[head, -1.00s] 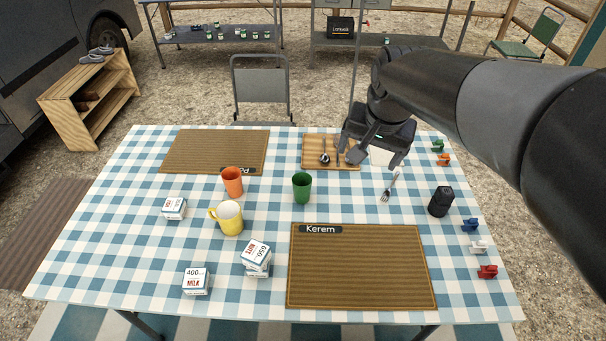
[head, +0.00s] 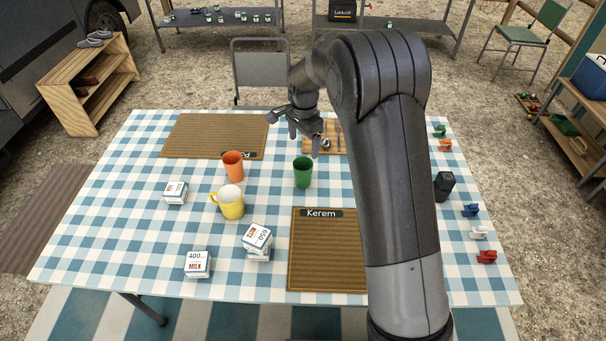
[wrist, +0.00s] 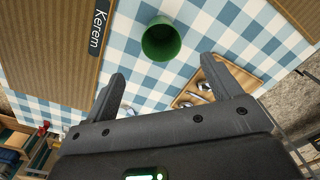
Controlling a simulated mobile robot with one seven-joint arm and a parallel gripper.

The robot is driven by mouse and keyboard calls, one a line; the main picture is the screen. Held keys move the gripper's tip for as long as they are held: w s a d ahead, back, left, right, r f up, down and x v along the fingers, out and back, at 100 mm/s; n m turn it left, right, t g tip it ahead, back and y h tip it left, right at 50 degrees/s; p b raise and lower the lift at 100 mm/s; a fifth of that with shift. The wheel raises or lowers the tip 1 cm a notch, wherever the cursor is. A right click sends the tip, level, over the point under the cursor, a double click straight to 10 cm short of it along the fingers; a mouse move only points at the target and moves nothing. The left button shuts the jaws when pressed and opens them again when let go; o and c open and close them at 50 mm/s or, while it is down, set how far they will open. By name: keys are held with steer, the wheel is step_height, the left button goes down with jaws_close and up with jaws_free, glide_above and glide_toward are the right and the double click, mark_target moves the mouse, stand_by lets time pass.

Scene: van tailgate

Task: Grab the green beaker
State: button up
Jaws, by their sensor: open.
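The green beaker (head: 302,172) stands upright on the checkered table, between the orange cup and the Kerem mat. In the wrist view the beaker (wrist: 161,40) shows beyond the fingertips, roughly in line with the gap between them. My gripper (head: 293,131) is above the far part of the table, behind the beaker and apart from it. In the wrist view my gripper (wrist: 162,72) has its two fingers spread, with nothing between them.
An orange cup (head: 233,167) and a yellow mug (head: 229,203) stand left of the beaker. The Kerem mat (head: 322,255) lies in front. A wooden tray with cutlery (wrist: 238,78) is close behind the beaker.

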mark_target(303, 168)
step_height(303, 168, down, 12)
steer(key=shift+w+a+f, duration=0.1)
steer(key=shift+w, duration=0.05)
steer(key=c, duration=1)
stand_by(0.3)
